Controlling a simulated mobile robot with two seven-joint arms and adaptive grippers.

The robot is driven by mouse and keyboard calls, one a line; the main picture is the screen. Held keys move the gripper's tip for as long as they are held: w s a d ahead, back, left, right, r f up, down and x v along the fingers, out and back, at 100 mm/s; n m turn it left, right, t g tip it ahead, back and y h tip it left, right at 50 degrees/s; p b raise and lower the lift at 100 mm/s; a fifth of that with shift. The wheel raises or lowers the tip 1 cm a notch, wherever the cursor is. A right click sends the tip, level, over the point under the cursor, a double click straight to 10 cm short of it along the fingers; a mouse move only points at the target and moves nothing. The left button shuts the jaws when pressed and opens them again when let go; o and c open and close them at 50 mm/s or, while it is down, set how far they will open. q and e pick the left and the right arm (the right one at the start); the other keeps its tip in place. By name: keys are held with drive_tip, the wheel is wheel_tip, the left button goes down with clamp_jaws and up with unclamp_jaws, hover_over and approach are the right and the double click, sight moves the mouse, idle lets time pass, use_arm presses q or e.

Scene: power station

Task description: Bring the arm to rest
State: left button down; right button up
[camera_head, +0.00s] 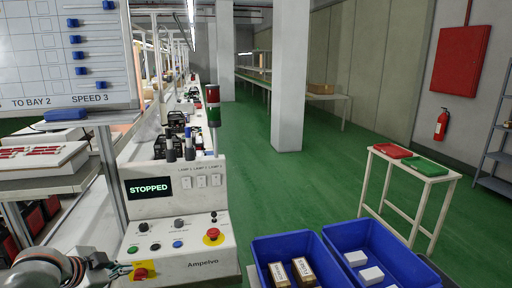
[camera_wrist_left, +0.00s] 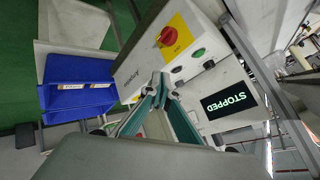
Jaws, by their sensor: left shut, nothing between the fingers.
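My left arm enters the head view at the lower left. Its gripper (camera_head: 124,268) is beside the red rotary switch (camera_head: 141,272) on a yellow plate, low on the front of the white control console (camera_head: 205,264). In the left wrist view the fingers (camera_wrist_left: 160,82) meet at their tips with nothing between them, and the red switch (camera_wrist_left: 166,37) is a little beyond the tips. I cannot tell whether they touch the console. The console display (camera_head: 149,188) reads STOPPED. My right gripper is not in view.
A red emergency stop button (camera_head: 213,235) is on the console top. A lamp tower (camera_head: 212,105) rises behind it. Two blue bins (camera_head: 262,246) with boxes stand to the right. A small table (camera_head: 438,177) holds red and green trays. Green floor between is clear.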

use_arm(q)
drive_tip(key=s+d+f+n, duration=0.1)
drive_tip(key=s+d+f, duration=0.2)
drive_tip(key=f, duration=0.3)
drive_tip(key=s+d+f+n+h, duration=0.1)
drive_tip(key=s+d+f+n, duration=0.15)
drive_tip(key=f, duration=0.45)
drive_tip(key=s+d+f, duration=0.3)
drive_tip(key=d+f, duration=0.1)
drive_tip(key=f, duration=0.2)
drive_tip(key=s+d+f+n, duration=0.1)
drive_tip(key=s+d+f, duration=0.1)
drive_tip(key=s+f, duration=0.2)
drive_tip(key=s+d+f+n+t+y, duration=0.1)
drive_tip(key=s+f, duration=0.4)
drive_tip(key=s, duration=0.6)
drive_tip(key=shift+s+d+n, duration=0.2)
drive_tip(key=shift+d+n, duration=0.35)
drive_tip(key=shift+n, duration=0.1)
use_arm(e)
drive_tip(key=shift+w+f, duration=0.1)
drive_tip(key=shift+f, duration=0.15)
use_arm(q)
drive_tip(key=shift+f, duration=0.1)
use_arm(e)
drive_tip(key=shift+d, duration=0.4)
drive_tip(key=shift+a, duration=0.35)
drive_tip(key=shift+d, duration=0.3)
